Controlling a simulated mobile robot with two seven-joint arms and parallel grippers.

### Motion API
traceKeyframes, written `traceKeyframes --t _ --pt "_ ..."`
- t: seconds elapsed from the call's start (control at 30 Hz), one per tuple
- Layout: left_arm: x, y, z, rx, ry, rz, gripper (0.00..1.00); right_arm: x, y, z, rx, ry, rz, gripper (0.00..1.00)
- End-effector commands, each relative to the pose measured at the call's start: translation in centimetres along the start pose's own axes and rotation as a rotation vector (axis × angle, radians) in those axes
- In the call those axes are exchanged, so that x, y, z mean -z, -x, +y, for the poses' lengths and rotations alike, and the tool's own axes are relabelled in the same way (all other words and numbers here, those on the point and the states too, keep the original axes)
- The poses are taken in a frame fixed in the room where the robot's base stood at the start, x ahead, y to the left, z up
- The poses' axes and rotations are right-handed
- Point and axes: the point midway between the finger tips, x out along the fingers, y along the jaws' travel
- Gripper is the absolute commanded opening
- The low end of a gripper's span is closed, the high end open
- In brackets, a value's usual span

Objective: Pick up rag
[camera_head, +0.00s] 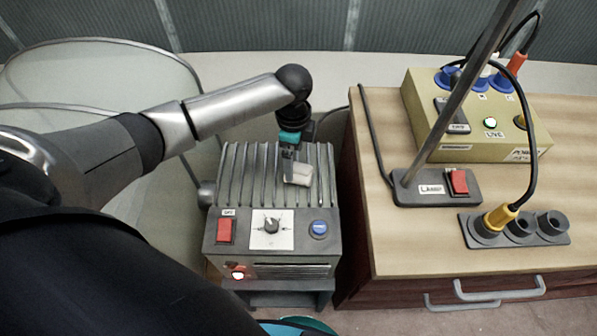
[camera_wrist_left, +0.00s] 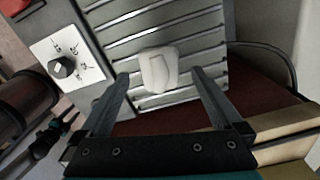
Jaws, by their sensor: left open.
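The rag is a small white folded piece (camera_head: 298,174) lying on the ribbed top of a grey heater-like box (camera_head: 231,165). My left gripper (camera_head: 289,155) is above the box top, just behind the rag and partly overlapping it in the head view. In the left wrist view the rag (camera_wrist_left: 158,72) shows between and beyond the two open fingertips (camera_wrist_left: 160,75). The fingers look apart from it; the exact height gap cannot be told.
The box front has a red switch (camera_head: 226,231), a dial (camera_head: 271,224) and a blue button (camera_head: 318,228). A wooden cabinet (camera_head: 370,225) stands close on the right, bearing a lamp base (camera_head: 435,190), sockets (camera_head: 520,232) and a yellow supply box (camera_head: 470,130) with cables.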

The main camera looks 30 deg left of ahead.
Motion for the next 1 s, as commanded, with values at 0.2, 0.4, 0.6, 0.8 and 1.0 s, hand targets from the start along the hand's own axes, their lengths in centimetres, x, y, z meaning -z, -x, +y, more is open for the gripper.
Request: traceKeyframes --t 0.2,0.4,0.6,0.8,1.0 --pt "-0.1 -3.5 0.3 -0.004 0.000 -0.001 1.00 0.1 -1.0 0.0 0.000 0.000 0.003 0.50" --pt "-0.1 -4.2 0.2 -0.001 -0.001 -0.001 1.00 0.2 -1.1 0.0 0.000 0.000 0.005 0.50" --pt "-0.1 -4.1 0.2 -0.001 -0.001 -0.001 0.92 0.2 -1.1 0.0 0.000 0.001 0.006 0.50" --pt "-0.1 -4.1 0.2 -0.001 -0.001 -0.001 0.70 0.3 -1.1 0.0 0.000 0.001 0.006 0.50" --pt "-0.1 -4.1 0.2 -0.001 0.000 -0.001 0.47 0.3 -1.1 -0.1 0.000 0.002 0.007 0.50"
